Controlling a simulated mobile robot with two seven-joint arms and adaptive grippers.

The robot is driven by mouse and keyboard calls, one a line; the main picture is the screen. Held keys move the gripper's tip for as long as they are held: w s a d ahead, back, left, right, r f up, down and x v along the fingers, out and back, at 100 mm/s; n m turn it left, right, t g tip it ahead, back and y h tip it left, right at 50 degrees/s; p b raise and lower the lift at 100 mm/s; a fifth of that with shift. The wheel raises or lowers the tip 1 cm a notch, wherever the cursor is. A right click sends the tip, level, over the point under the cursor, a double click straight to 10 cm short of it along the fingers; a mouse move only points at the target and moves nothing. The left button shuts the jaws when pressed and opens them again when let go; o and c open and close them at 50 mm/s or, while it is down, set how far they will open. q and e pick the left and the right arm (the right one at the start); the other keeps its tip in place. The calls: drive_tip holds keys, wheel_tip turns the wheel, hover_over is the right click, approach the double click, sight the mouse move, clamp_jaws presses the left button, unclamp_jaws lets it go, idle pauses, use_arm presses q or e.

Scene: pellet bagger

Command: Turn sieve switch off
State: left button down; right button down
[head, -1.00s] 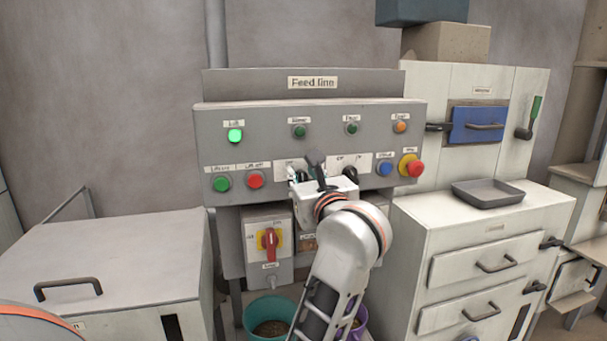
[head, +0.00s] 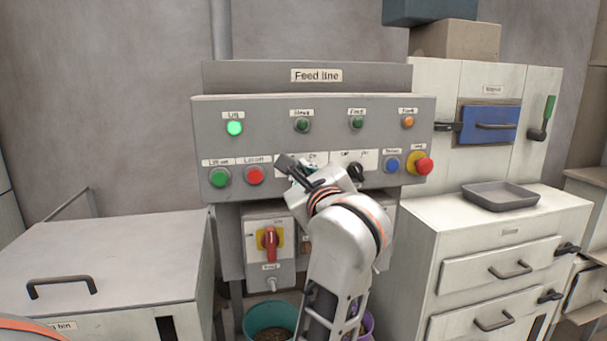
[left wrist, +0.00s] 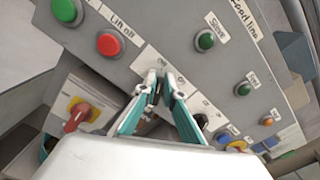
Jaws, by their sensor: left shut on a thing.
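The sieve switch is a dark rotary knob (left wrist: 151,99) on the grey Feed line panel, below an off/on label. In the left wrist view the two teal fingers of my left gripper (left wrist: 162,92) are closed around it. In the head view my left gripper (head: 302,178) is at the panel, tilted to the left, and hides this knob. The knob's exact angle is hard to read. The sieve lamp (head: 303,125) above looks dark green. My right gripper is not in view.
A second black knob (head: 355,172) is just right of the gripper. Green (head: 219,178) and red (head: 254,175) lift buttons are to its left. A blue button (head: 391,165) and a red mushroom button (head: 424,166) are further right. A red-handled switch (head: 269,240) is below.

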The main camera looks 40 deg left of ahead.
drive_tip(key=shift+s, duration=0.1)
use_arm(q)
drive_tip(key=c, duration=2.1)
unclamp_jaws()
drive_tip(key=shift+c, duration=0.2)
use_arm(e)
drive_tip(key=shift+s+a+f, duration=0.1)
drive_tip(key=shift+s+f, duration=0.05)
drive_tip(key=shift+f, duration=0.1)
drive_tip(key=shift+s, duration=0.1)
